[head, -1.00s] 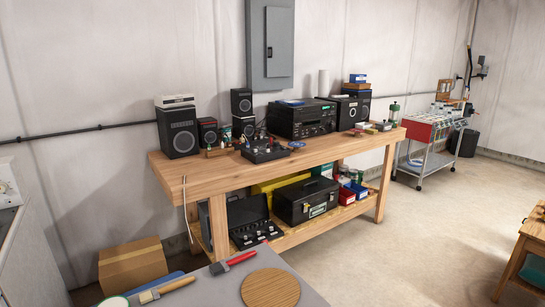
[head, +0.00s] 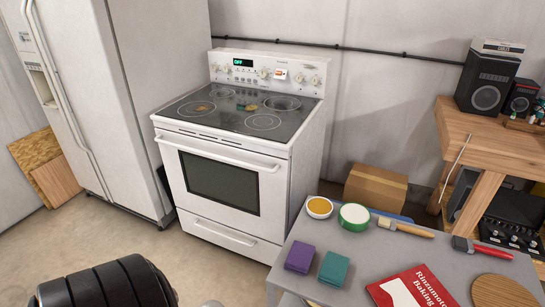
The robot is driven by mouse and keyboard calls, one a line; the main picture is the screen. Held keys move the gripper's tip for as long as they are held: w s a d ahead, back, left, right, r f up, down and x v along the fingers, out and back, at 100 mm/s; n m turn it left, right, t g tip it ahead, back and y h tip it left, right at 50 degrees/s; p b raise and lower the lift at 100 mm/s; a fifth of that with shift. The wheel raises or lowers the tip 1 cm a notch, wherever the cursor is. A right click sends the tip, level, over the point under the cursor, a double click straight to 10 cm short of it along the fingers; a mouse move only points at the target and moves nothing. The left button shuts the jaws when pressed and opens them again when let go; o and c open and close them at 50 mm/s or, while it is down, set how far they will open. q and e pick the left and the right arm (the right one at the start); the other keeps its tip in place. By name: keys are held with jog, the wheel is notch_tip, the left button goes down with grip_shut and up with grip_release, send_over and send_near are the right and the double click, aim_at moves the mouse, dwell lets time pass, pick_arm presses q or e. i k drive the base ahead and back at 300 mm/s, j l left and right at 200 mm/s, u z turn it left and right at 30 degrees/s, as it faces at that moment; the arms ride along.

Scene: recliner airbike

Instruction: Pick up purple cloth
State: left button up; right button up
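A folded purple cloth (head: 300,257) lies on the grey table (head: 365,252) at the lower middle of the head view, near the table's left edge. A folded teal cloth (head: 334,268) lies just to its right, with a small gap between them. A black rounded part, likely of my own arm, shows at the bottom left. Neither gripper's fingers are in view.
The table also holds a bowl of orange contents (head: 319,207), a green-rimmed round item (head: 354,216), a brush (head: 405,228), a red-handled brush (head: 482,247), a red book (head: 412,289) and a round wooden board (head: 503,291). A white stove (head: 225,180) stands behind left.

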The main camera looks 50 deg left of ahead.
aim_at(300, 257)
jog(key=u, duration=1.2)
